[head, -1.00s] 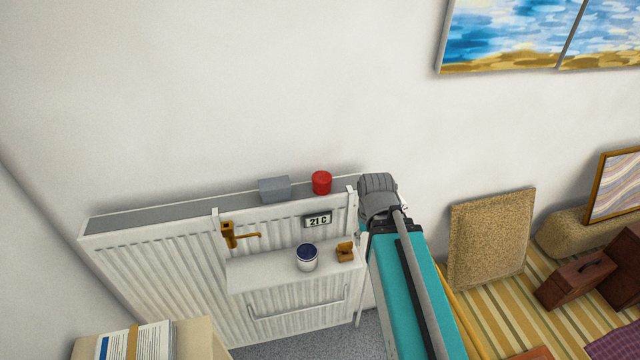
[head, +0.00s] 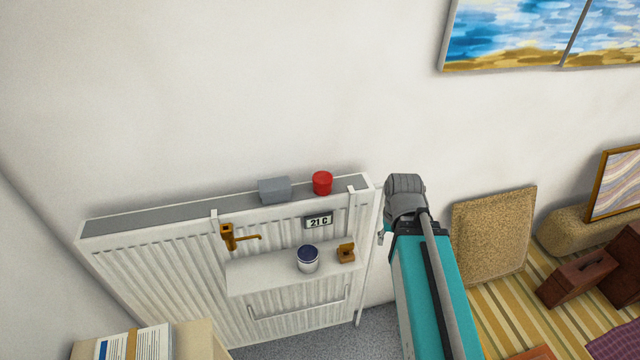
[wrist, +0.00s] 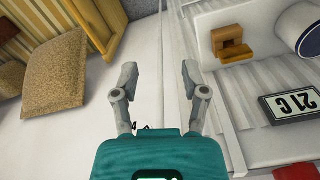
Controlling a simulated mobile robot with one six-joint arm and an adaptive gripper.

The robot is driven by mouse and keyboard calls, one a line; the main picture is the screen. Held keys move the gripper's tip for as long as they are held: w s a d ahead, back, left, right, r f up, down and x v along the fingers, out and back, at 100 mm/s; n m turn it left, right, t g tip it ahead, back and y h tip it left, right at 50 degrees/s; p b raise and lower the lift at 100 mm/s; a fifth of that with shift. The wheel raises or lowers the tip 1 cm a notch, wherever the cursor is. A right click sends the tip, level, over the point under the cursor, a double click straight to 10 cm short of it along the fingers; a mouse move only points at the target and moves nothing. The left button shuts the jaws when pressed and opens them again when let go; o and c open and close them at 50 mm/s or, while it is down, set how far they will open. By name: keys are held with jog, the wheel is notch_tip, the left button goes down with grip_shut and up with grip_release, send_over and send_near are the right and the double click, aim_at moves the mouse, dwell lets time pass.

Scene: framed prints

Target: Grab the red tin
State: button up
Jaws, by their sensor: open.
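The red tin (head: 322,183) stands upright on the top of the white radiator (head: 150,222), near its right end, in the head view. A bit of red at the bottom right edge of the wrist view (wrist: 303,170) looks like the same tin, mostly cut off. My gripper (wrist: 159,85) is open and empty in the wrist view, its two grey fingers apart. In the head view my arm stands to the right of the radiator, and its teal and grey links hide the fingers. The gripper is apart from the tin.
A grey box (head: 274,190) stands left of the tin. A shelf (head: 262,278) on the radiator front holds a blue-topped white tin (head: 307,259) and a small wooden block (head: 346,253). A woven panel (head: 493,236) leans at right.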

jog(key=o, duration=0.4)
jog(key=shift+r, duration=0.2)
jog(key=shift+o, duration=0.6)
jog(key=shift+w+a+r+n+p, duration=0.2)
jog(key=shift+r+n+p, duration=0.1)
jog(key=shift+p, duration=0.15)
notch_tip(320, 180, up, 20)
jog(key=n+p, duration=2)
jog(key=n, duration=0.4)
send_over(325, 178)
jog(key=shift+f+m, duration=0.15)
jog(key=shift+m, duration=0.15)
notch_tip(325, 178, down, 8)
jog(key=b, duration=0.8)
jog(key=shift+f+b, duration=0.25)
jog(key=shift+b, duration=0.1)
